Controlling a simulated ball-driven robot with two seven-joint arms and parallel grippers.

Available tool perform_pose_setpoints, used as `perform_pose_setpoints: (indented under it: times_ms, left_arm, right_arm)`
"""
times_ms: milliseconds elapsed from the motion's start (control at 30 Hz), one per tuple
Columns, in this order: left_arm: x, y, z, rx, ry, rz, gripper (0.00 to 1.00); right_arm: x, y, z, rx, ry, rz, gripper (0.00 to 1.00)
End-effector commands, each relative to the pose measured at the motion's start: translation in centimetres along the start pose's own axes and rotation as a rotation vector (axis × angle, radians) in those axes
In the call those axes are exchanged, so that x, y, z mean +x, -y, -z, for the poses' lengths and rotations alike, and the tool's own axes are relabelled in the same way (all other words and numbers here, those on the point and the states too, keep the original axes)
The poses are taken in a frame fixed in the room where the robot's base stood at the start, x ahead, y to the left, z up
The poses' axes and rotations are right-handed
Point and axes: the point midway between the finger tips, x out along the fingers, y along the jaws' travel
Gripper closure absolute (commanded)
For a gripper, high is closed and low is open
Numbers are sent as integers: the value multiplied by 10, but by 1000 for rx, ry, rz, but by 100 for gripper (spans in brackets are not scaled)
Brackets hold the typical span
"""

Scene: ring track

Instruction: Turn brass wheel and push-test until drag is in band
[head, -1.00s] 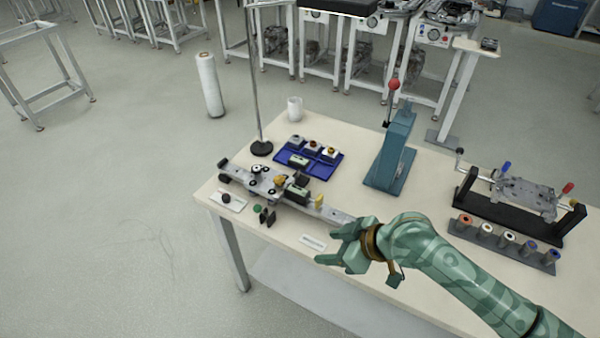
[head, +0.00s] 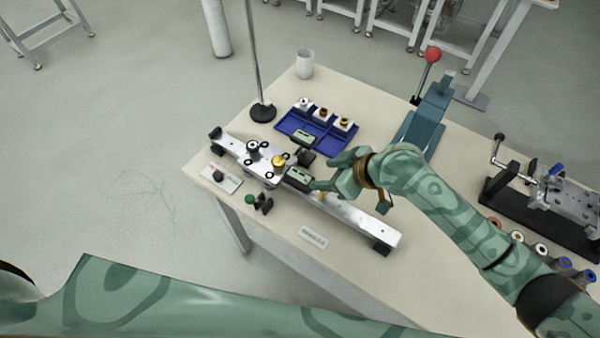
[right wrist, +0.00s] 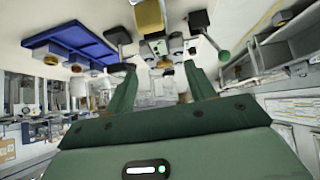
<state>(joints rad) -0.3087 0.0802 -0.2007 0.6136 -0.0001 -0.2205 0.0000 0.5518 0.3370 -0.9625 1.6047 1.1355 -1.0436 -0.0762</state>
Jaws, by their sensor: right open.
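The brass wheel (head: 279,161) is a small gold knob on the silver carriage (head: 265,168), beside a dark knob (head: 253,147). The carriage sits on a long metal rail (head: 355,215) along the table's front. A dark gauge box with a pale display (head: 298,178) stands right of the wheel; I cannot read it. My right gripper (head: 328,174) is open, just right of this box, its fingers pointing left. Contact cannot be told. In the right wrist view, its fingers (right wrist: 160,85) are apart, with a yellow block (right wrist: 149,17) beyond them. My left gripper is out of view.
A blue tray (head: 296,127) of small fittings lies behind the rail, near a post base (head: 262,113) and white cup (head: 304,64). A teal press (head: 426,117) stands behind my right arm. A black-based fixture (head: 510,207) is at right.

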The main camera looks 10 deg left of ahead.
Motion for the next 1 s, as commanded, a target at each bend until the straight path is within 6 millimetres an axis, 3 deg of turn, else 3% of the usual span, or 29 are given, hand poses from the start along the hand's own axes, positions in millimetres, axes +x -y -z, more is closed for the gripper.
perform_pose_setpoints:
  times_ms: [33, 200, 400, 600, 867, 1000]
  left_arm:
    - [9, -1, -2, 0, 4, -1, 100]
    - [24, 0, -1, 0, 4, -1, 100]
    - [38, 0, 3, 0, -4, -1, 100]
    - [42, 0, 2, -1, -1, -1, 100]
    - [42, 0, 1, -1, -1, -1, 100]
    - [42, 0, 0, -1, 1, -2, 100]
  right_arm:
    - [18, 1, -3, 4, 0, 3, 45]
    - [61, 0, -3, 3, -1, 2, 45]
    - [97, 0, -2, 1, 0, 0, 45]
    - [110, 0, 0, 1, -1, -1, 45]
    - [111, 0, 0, 0, 0, -1, 45]
    - [111, 0, 0, 0, 0, -1, 82]
